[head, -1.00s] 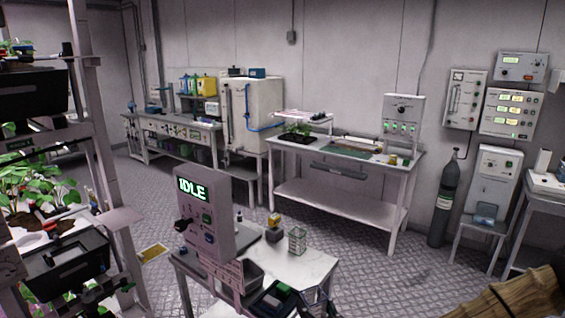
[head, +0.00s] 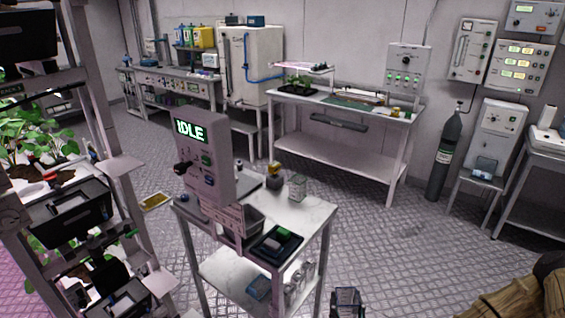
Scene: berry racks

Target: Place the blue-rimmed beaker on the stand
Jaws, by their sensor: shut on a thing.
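My gripper (head: 347,300) is at the bottom edge of the head view, just right of the white cart (head: 315,212). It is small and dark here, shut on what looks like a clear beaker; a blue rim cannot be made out. A clear glass vessel (head: 297,187) stands upright on the cart's top, near the back right. A small dark block with a yellow top (head: 274,176) is beside it. A black tray-like unit with a green piece (head: 277,244) lies at the cart's front. I cannot tell which of these is the stand.
A grey console reading IDLE (head: 203,155) rises at the cart's left. Several clear vessels and a blue item (head: 258,287) are on its lower shelf. A plant rack (head: 105,130) fills the left. A workbench (head: 335,155) and gas cylinder (head: 447,155) stand behind.

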